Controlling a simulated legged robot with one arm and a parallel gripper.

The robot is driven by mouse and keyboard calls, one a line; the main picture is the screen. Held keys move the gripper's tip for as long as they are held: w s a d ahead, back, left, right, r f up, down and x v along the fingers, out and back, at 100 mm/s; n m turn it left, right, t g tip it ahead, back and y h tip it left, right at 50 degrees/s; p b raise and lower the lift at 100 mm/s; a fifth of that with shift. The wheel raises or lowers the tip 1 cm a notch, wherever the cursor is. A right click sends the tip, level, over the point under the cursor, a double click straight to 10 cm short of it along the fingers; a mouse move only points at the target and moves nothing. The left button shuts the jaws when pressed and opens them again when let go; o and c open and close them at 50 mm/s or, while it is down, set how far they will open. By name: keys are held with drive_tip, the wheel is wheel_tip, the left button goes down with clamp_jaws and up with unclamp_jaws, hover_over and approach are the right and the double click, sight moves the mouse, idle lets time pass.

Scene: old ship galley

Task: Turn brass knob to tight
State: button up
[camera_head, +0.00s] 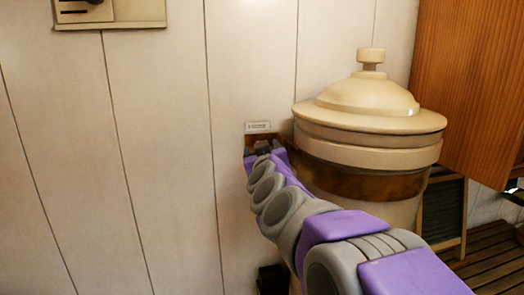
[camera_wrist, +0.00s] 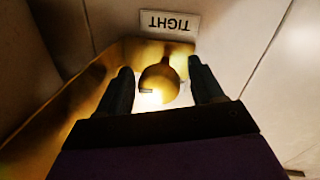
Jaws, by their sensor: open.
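The round brass knob (camera_wrist: 160,84) shows in the wrist view, with a shiny brass surface behind it. My gripper (camera_wrist: 158,85) is open, one dark finger on each side of the knob. Gaps show between the fingers and the knob, so it is not gripped. A white label reading "TIGHT" (camera_wrist: 169,24) appears upside down just beyond the knob. In the head view, my gripper (camera_head: 264,148) is at the wall, below a small white label (camera_head: 258,127). The knob is hidden there behind my arm.
A large cream lidded container (camera_head: 370,125) with a brown band stands close to the right of my gripper. A wooden cabinet (camera_head: 462,85) is farther right, above a slatted wooden surface (camera_head: 490,265). The panelled wall (camera_head: 150,150) on the left is clear below a mounted box (camera_head: 110,12).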

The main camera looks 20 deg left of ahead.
drive_tip(key=shift+w, duration=0.15)
drive_tip(key=c, duration=1)
